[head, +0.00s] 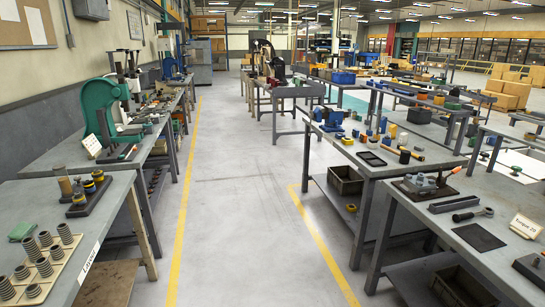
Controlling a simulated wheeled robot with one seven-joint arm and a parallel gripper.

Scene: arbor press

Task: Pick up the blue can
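No part of my gripper shows in the head view. Several small blue things stand on the right-hand workbench (345,147). One is a small upright blue object (383,124) beside a yellow one, which may be the blue can. It is too small to tell for sure. A larger blue tool (333,119), perhaps a vise, stands to its left on the same bench. No gripper is near any of these.
A clear grey floor aisle (240,190) with yellow lines runs between the benches. A green arbor press (100,105) stands on the left bench. A nearer right bench (460,225) holds a fixture and a wrench. Cardboard boxes (508,90) are stacked at the far right.

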